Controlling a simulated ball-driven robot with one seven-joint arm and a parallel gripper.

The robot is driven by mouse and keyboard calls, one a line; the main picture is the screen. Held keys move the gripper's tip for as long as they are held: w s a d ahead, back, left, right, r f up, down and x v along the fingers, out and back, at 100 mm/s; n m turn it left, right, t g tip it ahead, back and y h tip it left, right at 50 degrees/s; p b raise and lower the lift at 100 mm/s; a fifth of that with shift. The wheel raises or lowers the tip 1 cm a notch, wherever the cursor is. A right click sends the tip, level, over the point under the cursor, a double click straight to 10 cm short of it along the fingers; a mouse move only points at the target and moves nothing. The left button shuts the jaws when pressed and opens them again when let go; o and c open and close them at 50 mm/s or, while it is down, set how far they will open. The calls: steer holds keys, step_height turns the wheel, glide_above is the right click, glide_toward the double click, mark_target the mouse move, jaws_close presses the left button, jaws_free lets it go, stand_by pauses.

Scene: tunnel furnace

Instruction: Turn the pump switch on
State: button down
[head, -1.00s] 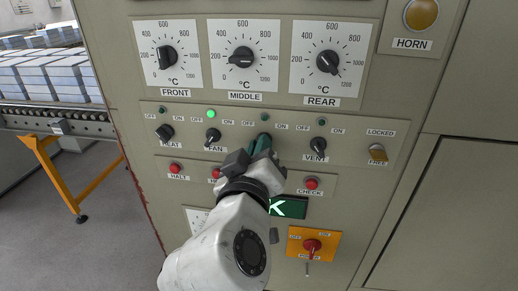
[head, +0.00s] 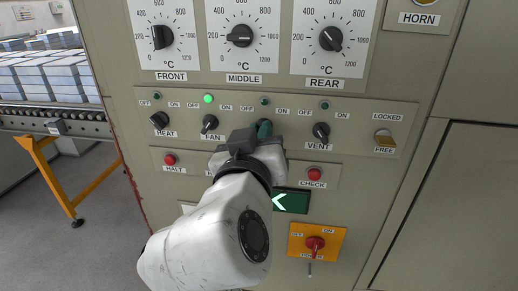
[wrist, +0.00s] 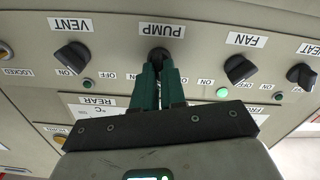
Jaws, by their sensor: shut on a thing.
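The pump switch (wrist: 158,54) is a dark knob under the PUMP label (wrist: 161,30) in the wrist view, which shows the panel upside down. My gripper (wrist: 159,70) has its two green fingers shut on the knob from both sides. The fingers hide most of the knob, so I cannot tell which way it points. In the head view my gripper (head: 264,128) covers the switch and its label, between the FAN knob and the VENT knob. The small lamp (head: 264,101) above the pump switch looks dark.
The FAN knob (head: 209,124) has its lamp (head: 208,98) lit green. The HEAT knob (head: 159,120) and VENT knob (head: 321,132) are on the same row. Red buttons HALT (head: 169,160) and CHECK (head: 314,174) sit below. A conveyor (head: 60,122) stands left.

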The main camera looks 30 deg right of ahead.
steer(key=m+b, duration=0.9)
steer(key=b, duration=0.1)
steer(key=shift+s+d+f+m, duration=0.1)
steer(key=shift+f+m, duration=0.05)
steer(key=shift+m, duration=0.25)
steer(key=shift+b, duration=0.3)
steer(key=c, duration=1.2)
jaws_free()
steer(key=v, duration=1)
steer(key=shift+s+a+b, duration=0.2)
steer(key=shift+s+b, duration=0.15)
